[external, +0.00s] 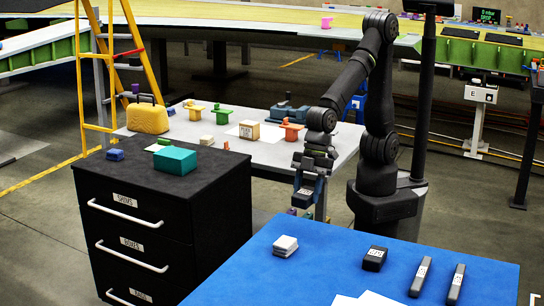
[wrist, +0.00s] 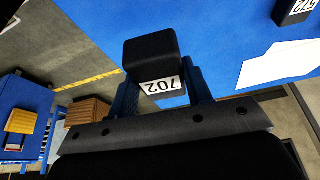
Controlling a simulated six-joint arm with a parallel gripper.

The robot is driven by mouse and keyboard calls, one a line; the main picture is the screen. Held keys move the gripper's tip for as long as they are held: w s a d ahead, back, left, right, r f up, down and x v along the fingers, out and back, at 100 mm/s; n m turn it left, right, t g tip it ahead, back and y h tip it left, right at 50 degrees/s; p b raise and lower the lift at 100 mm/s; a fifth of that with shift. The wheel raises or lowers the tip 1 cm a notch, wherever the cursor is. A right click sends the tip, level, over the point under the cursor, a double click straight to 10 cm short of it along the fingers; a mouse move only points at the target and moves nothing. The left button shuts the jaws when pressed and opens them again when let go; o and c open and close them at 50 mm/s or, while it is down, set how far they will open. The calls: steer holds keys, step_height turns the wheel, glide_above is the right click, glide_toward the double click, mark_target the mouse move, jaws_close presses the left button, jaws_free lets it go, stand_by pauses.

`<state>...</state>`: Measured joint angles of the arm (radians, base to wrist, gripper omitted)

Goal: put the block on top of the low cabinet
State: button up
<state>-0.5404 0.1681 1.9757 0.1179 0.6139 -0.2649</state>
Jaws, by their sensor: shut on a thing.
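My gripper (external: 308,190) hangs in the gap between the black cabinet and the blue table, above the floor. In the wrist view my gripper (wrist: 161,88) has its two blue fingers on either side of a black block (wrist: 150,50) with a white label reading 702. The block also shows small in the external view (external: 304,195), partly hidden by the fingers. The low cabinet (external: 150,225) is black, with labelled drawers and white handles, and stands left of my gripper. The block is apart from the cabinet.
On the cabinet top are a teal box (external: 175,160), a small blue block (external: 115,155) and small green and white pieces; its right and front top are clear. A grey table (external: 265,152) stands behind.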

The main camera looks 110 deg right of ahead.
steer(key=s+a, duration=0.2)
steer(key=s, duration=0.1)
glide_above(340, 257)
steer(key=s+d, duration=0.1)
steer(key=shift+n, duration=0.4)
step_height(340, 257, down, 7)
steer(key=shift+d+r, duration=0.1)
steer(key=shift+f, duration=2.05)
steer(key=shift+f, duration=0.1)
steer(key=o, duration=1.4)
steer(key=shift+f, duration=0.1)
steer(key=shift+s+d+r, duration=0.1)
steer(key=shift+s+r, duration=0.05)
steer(key=shift+r, duration=0.55)
steer(key=v, duration=1.1)
steer(key=shift+d, duration=0.25)
